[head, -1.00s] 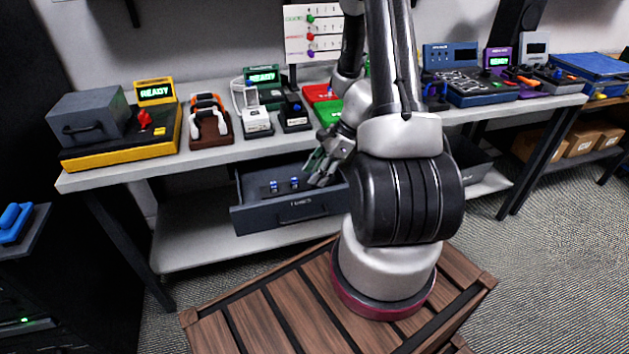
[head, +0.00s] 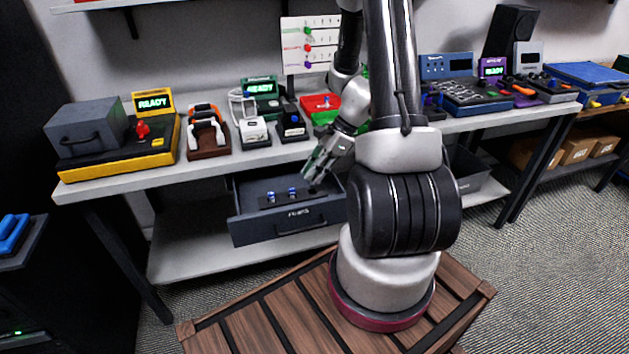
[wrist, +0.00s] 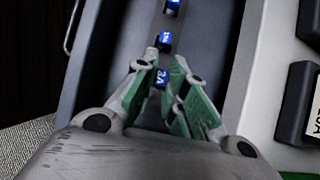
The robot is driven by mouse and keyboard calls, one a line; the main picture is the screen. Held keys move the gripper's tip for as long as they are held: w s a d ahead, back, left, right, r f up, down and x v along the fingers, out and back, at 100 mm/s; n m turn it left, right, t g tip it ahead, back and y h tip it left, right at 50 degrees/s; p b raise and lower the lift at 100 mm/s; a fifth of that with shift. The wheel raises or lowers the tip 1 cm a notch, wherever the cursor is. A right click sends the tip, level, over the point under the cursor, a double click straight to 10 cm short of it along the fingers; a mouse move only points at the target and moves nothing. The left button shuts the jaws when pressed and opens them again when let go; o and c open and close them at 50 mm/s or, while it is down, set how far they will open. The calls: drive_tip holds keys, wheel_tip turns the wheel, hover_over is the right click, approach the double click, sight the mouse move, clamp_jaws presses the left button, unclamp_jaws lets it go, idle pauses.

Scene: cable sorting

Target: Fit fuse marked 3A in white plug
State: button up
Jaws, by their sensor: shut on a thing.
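My gripper (head: 316,168) is just above the open fuse drawer (head: 262,228). In the wrist view, my gripper (wrist: 165,72) is shut on a blue fuse marked 3A (wrist: 161,79), held between its green-padded fingers. Two other blue fuses (head: 270,196) (head: 292,192) stand in a dark strip in the drawer; the nearer one also shows in the wrist view (wrist: 165,41). The white plug (head: 253,132) lies on the bench above the drawer, with a white cable. Its inside is too small to make out.
A black plug (head: 291,124) stands right of the white one, and a brown stand with an orange-and-white tool (head: 207,135) left of it. Red and green trays (head: 318,104) are partly behind my arm. The bench edge lies between drawer and plugs.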

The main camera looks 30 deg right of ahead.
wheel_tip(320, 180, up, 9)
drive_tip(key=shift+r, duration=0.1)
idle(0.5)
